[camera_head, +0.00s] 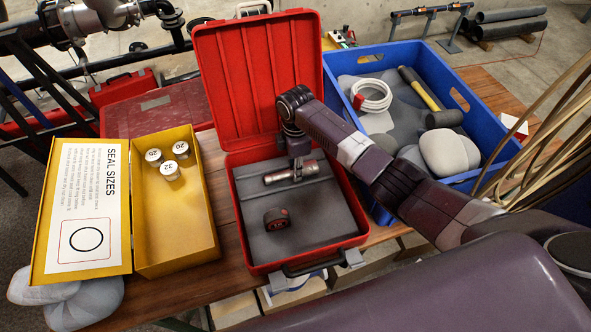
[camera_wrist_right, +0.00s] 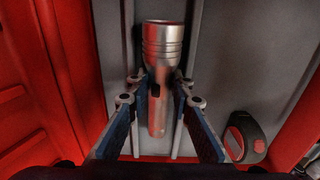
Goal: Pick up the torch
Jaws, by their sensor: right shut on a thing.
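The torch (camera_head: 278,176) is a silver metal cylinder lying across the grey insert of the open red case (camera_head: 357,238). In the right wrist view the torch (camera_wrist_right: 163,45) shows its wide ribbed head at the top and its narrower body running down. My right gripper (camera_head: 297,166) reaches down over the torch from above. In the wrist view its blue-padded fingers (camera_wrist_right: 161,82) stand on either side of the torch's body, shut on it. Part of the torch is hidden behind the gripper in the head view. My left gripper is not in view.
A dark tape measure (camera_head: 276,218) lies in the case near the torch. A yellow seal box (camera_head: 205,235) with several white-capped pieces stands at left. A blue crate (camera_head: 488,150) with a mallet (camera_head: 443,118) and white hose coil (camera_head: 372,97) stands at right.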

